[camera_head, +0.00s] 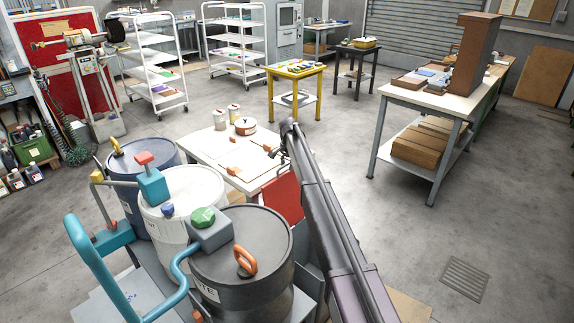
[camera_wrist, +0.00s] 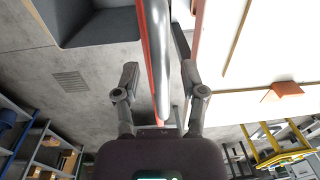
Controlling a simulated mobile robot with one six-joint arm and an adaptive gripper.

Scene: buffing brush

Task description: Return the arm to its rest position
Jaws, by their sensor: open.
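My arm reaches up from the bottom of the head view, and its far end is beside the right edge of a small white table (camera_head: 205,147). My gripper shows in the wrist view (camera_wrist: 158,85) with two grey fingers spread apart. No held thing shows between them. A red-edged panel and a grey rounded bar pass behind the gap between the fingers; I cannot tell how far off they are. In the head view the fingers are mostly hidden by the arm. I cannot make out a buffing brush.
Three drums, blue (camera_head: 139,165), white (camera_head: 190,190) and dark grey (camera_head: 240,262), stand close left of the arm, with a teal handle (camera_head: 92,265). A red panel (camera_head: 284,196) is beside the arm. A workbench (camera_head: 440,92) stands right. Open floor (camera_head: 400,235) lies right of the arm.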

